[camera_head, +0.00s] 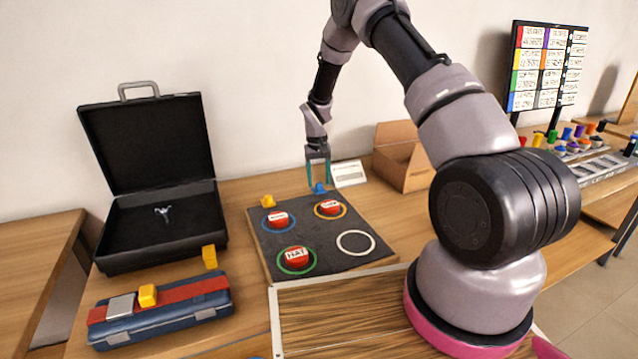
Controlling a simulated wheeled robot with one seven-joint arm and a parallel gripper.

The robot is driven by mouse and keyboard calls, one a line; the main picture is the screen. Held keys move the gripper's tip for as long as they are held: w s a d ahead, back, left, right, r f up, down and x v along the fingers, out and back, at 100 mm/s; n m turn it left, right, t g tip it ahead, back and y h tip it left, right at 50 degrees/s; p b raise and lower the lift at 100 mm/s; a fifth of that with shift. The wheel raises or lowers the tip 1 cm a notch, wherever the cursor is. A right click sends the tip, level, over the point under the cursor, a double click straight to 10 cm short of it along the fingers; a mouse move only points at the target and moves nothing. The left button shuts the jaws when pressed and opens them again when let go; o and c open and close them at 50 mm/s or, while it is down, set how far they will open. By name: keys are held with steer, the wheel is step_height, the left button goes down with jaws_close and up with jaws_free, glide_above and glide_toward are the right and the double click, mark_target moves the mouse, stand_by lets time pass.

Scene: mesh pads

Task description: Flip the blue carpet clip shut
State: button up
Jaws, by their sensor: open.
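The blue carpet clip (320,188) is a small blue piece at the back edge of the dark grey mat (305,220). It is too small to tell how far its flap stands open. My gripper (318,184) points down over it, with its two teal fingers apart. The clip shows between and just below the fingertips; I cannot tell whether they touch it. A yellow clip (267,201) sits at the mat's back left corner.
Red labelled pads, one of them the front pad (296,257), lie in coloured rings on the mat. An open black case (160,225) and a blue box (160,311) stand left. A white card (349,174) and cardboard box (402,157) stand close right of my gripper.

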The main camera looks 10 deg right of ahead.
mark_target(318, 187)
steer(key=shift+f, duration=0.7)
jaws_close()
steer(key=shift+s+d+f+t, duration=0.1)
steer(key=shift+s+f+t, duration=0.1)
steer(key=shift+t, duration=0.35)
steer(key=shift+s+f+t, duration=0.15)
steer(key=shift+s+t, duration=0.05)
steer(key=shift+t, duration=0.35)
jaws_free()
